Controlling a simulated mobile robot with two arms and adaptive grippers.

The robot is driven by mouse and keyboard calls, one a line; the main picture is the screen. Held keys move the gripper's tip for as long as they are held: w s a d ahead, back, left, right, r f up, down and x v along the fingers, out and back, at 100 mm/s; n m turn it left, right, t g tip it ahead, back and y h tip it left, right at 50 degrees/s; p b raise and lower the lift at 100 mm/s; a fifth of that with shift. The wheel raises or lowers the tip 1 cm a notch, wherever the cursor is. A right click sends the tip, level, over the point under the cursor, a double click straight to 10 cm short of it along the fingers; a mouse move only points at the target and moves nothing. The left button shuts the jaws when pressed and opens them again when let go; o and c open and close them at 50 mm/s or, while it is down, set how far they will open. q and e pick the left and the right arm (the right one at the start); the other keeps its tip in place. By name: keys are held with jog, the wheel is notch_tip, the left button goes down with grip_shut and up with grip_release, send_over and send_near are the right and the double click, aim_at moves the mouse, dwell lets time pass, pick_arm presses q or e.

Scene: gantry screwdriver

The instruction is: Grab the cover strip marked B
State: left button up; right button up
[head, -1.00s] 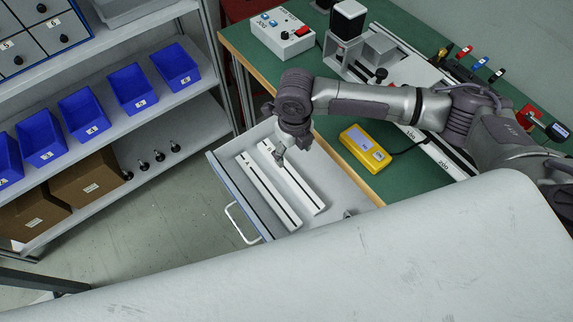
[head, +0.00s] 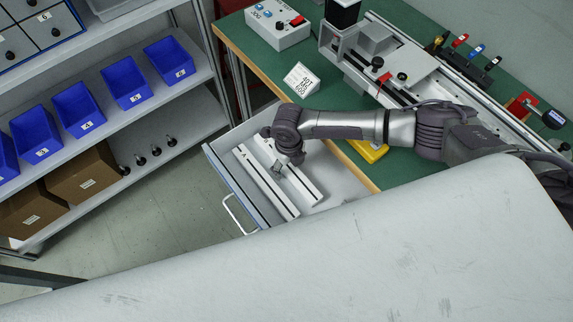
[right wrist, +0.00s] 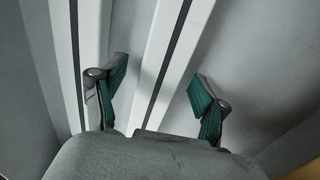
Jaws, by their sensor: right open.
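Two long white cover strips with dark centre lines lie side by side in the open drawer (head: 345,183). The right-hand strip (head: 305,187), which I take as B, is partly hidden by my right gripper (head: 277,169). In the right wrist view, my right gripper (right wrist: 158,83) is open, with green-padded fingers on either side of the right-hand strip (right wrist: 168,48). Contact with the strip cannot be told. The other strip (right wrist: 92,45) passes outside the left finger. My left gripper is not in view.
The green-topped bench (head: 270,67) stands behind the drawer, with a yellow device (head: 369,151) partly under my arm and a white coded block (head: 302,80). A shelf with blue bins (head: 127,83) stands left. The drawer's right part is bare.

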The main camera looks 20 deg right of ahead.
jog(key=shift+f, duration=0.25)
jog(key=shift+r, duration=0.1)
jog(key=c, duration=1.3)
